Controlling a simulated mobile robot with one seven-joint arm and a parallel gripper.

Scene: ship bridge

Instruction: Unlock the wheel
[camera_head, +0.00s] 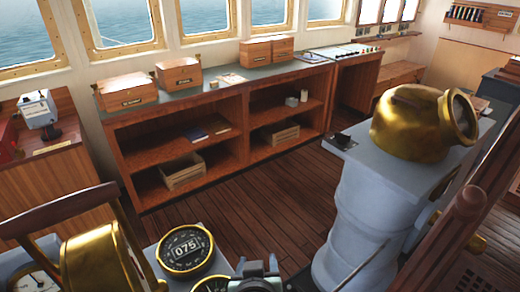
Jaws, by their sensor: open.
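A dark wooden wheel (470,204) shows in part at the lower right, with a turned handle and a curved rim; its hub and most of it are out of frame. No lock on it can be made out. What looks like my gripper (256,266) is at the bottom edge, cut off by the frame, with two parts standing apart and nothing seen between them. It is beside the round gauge and well to the left of the wheel.
A grey binnacle (362,215) with a brass hood (411,122) stands between gripper and wheel. A brass-rimmed gauge (186,247) reads 075. A brass drum (95,262) with a wooden arc is lower left. A wooden shelf unit (175,138) lines the windows; open floor (258,205) lies before it.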

